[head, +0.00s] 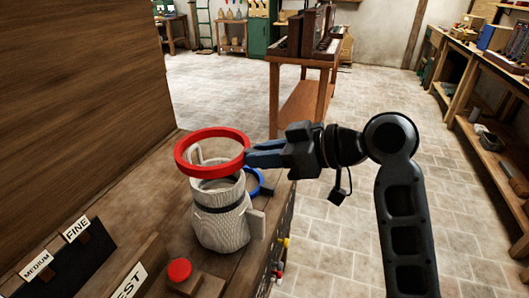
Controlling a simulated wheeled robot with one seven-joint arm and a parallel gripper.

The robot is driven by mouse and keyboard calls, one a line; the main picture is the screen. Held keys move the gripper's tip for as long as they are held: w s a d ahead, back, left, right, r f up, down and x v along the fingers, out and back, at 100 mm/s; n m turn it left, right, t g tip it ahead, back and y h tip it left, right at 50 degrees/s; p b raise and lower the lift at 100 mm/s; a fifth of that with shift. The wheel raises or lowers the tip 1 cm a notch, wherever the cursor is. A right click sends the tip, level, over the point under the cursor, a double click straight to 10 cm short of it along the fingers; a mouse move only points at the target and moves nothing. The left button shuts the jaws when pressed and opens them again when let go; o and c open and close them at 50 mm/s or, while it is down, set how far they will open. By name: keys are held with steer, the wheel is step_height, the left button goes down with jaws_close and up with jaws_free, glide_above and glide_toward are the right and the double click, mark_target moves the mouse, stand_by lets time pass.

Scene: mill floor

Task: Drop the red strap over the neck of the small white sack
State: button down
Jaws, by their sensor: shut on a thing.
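The red strap (184,166) is a stiff ring. My gripper (250,155) is shut on the right side of its band and holds it roughly level. The small white sack (222,222) stands upright on the wooden bench, with a dark band around it below its open neck (220,183). In the head view the ring appears above the neck and slightly to its left. A pale upright tab at the neck shows through the ring. I cannot tell the exact height gap between ring and neck.
A blue ring (267,190) lies behind and right of the sack. A red button (179,271) on a wooden block stands in front. A dark box labelled MEDIUM and FINE (68,262) is at left, beside a tall wooden panel (80,80). Open floor lies right of the bench.

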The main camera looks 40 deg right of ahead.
steer(key=shift+f+b, duration=4.1)
steer(key=shift+f, duration=1.75)
steer(key=c, duration=0.9)
jaws_free()
steer(key=v, duration=0.7)
steer(key=shift+s+d, duration=0.25)
steer(key=shift+s, duration=0.05)
